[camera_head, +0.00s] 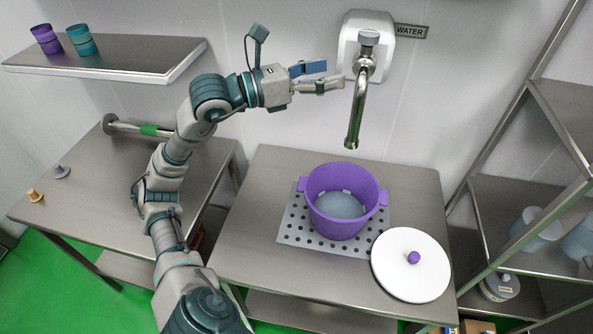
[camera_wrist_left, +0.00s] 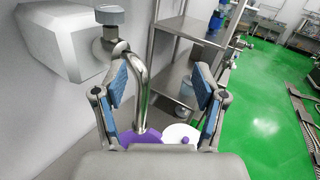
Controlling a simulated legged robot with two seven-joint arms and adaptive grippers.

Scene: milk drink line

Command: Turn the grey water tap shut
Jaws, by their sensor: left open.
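The grey water tap (camera_head: 369,38) is a round grey knob on top of a silver spout (camera_head: 357,112), on a white wall box (camera_head: 347,44) beside a "WATER" sign. The knob (camera_wrist_left: 110,15) also shows at the upper left of the left wrist view. My left gripper (camera_head: 334,74) is open and empty, just left of the spout and below the knob. In the left wrist view its two blue-padded fingers (camera_wrist_left: 163,82) stand wide apart, with the spout between them in the picture. I cannot tell whether they touch it. My right gripper is not in view.
A purple pot (camera_head: 343,227) holding bluish liquid stands below the spout on a perforated plate (camera_head: 290,232). A white lid (camera_head: 392,283) lies beside it. A metal rack (camera_head: 484,190) stands at the right, and a wall shelf (camera_head: 120,57) hangs upper left.

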